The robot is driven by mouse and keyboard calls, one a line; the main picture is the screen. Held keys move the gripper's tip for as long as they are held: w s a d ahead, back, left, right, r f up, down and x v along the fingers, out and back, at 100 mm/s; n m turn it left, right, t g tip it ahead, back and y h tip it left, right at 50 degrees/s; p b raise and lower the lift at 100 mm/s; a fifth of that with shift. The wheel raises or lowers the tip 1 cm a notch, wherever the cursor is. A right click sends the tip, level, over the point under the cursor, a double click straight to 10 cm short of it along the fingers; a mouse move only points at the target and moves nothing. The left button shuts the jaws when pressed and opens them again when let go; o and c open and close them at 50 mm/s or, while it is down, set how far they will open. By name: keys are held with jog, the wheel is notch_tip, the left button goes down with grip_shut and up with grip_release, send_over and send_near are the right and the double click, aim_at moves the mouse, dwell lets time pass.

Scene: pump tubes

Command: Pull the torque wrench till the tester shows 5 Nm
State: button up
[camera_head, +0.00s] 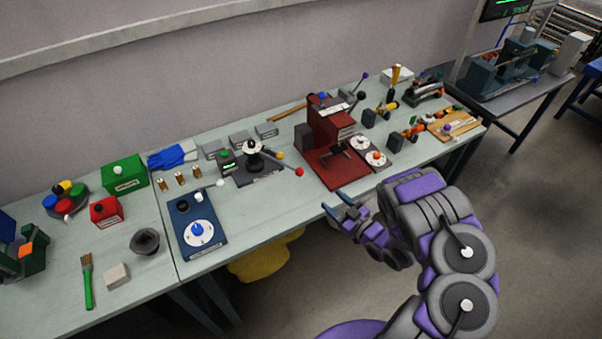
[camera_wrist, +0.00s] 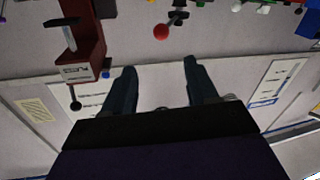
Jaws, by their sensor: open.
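The torque tester (camera_head: 254,161) is a dark base with a round black post, at the middle of the bench. Its small display box (camera_head: 228,163) glows green, too small to read. A thin lever ending in a red ball (camera_head: 299,172), apparently the torque wrench, reaches right from it toward the bench's front edge. In the wrist view the red ball (camera_wrist: 160,31) shows beyond my fingertips, roughly between them. My gripper (camera_head: 335,202) is open and empty near the front edge, to the right of the red ball and apart from it.
A red press (camera_head: 330,150) stands just right of the lever; it also shows at the left of the wrist view (camera_wrist: 86,50). A blue box with a white dial (camera_head: 198,225) lies left of my gripper. Bare bench top (camera_head: 262,212) shows between the dial box and press.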

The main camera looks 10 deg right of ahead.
aim_at(300, 171)
jog(key=shift+a+b+x, duration=0.2)
jog(key=shift+b+x, duration=0.65)
jog(key=shift+x, duration=8)
jog(key=shift+s, duration=0.15)
jog(key=shift+c, duration=0.2)
jog(key=shift+d, duration=0.15)
jog(key=c, duration=0.3)
grip_shut()
